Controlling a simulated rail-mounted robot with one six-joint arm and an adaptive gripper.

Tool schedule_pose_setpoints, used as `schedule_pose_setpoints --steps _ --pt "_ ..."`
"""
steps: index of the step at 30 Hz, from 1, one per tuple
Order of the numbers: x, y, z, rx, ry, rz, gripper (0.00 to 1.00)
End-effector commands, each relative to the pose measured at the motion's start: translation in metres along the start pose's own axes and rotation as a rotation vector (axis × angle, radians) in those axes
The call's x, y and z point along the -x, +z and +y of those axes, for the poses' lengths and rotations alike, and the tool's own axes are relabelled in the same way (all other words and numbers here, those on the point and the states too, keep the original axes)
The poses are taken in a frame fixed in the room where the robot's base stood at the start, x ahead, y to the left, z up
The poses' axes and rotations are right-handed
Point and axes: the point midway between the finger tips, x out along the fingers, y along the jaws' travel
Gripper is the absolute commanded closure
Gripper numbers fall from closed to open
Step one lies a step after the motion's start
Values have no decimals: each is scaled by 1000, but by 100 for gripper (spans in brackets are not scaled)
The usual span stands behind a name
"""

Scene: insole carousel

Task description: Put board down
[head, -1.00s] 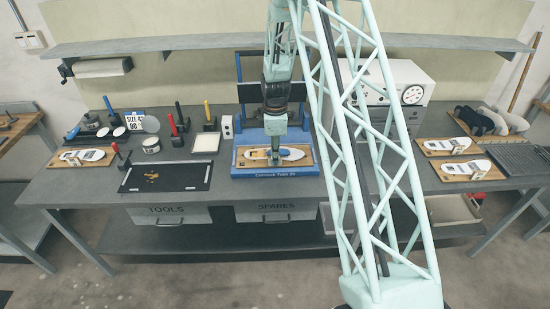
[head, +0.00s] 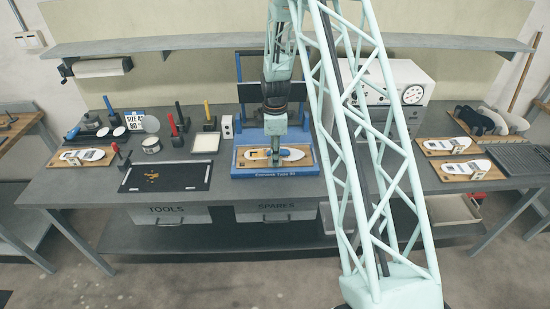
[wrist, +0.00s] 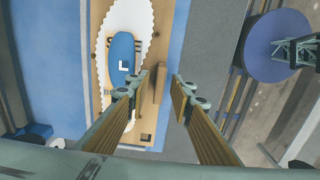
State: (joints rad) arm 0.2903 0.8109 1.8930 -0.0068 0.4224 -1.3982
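A wooden board (head: 304,163) with a white insole lies in the blue press (head: 240,172) at the middle of the bench. In the wrist view the board (wrist: 101,20) carries the white scalloped insole (wrist: 142,18), a blue piece marked L (wrist: 122,50) and a small upright wooden block (wrist: 161,83). My gripper (wrist: 162,79) is over the board's edge, with its fingers on either side of this block. A gap shows between the right finger and the block, so the fingers look open. In the head view my gripper's fingertips are too small to make out.
A similar board (head: 62,154) lies at the far left, and two boards (head: 442,175) lie on the right. A black mat (head: 190,184) and several upright handled tools stand left of the press. A white machine with a dial (head: 413,95) stands behind to the right.

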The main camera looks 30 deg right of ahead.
Motion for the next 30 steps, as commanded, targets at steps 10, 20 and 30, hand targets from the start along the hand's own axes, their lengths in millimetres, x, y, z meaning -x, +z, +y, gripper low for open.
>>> schedule_pose_setpoints --steps 10,20,30 --pt "32 0 1 0 4 1 79" --pt "71 0 1 0 3 0 79" --pt "108 0 0 0 2 0 79"
